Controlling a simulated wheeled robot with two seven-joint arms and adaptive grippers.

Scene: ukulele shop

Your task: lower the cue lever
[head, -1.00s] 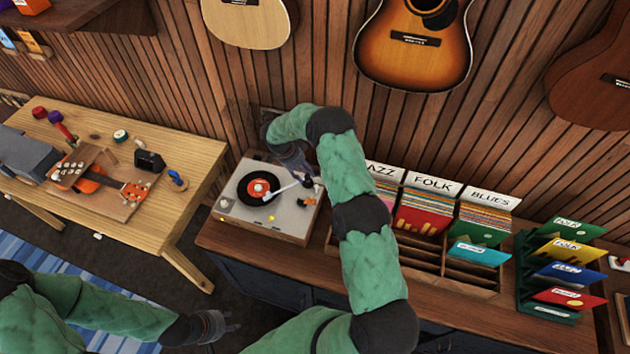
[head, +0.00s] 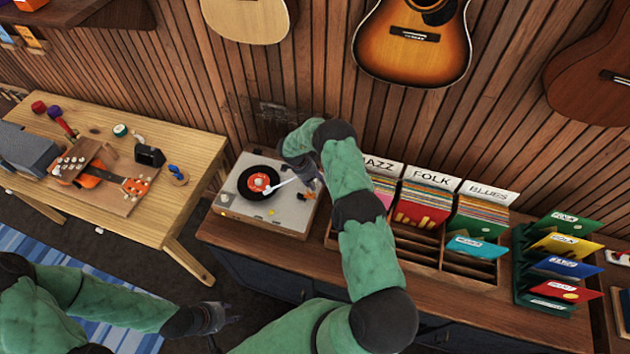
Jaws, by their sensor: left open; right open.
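The turntable (head: 240,212) sits at the left end of the dark wooden counter. A black record with an orange label (head: 260,184) lies on its platter. The white tonearm (head: 283,183) reaches from the right over the label area. I cannot make out the small cue lever near the tonearm's base. My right gripper (head: 314,184) is open, pointing down over the right side of the deck near the tonearm's base; whether it touches anything is unclear. My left gripper (head: 222,316) is open and empty, low over the floor in front of the counter.
Right of the turntable stands a record bin (head: 430,252) with JAZZ, FOLK and BLUES sections, then a green rack (head: 520,270) of sleeves. A workbench (head: 190,160) with an orange ukulele (head: 88,178) stands left. Guitars hang on the slatted wall behind.

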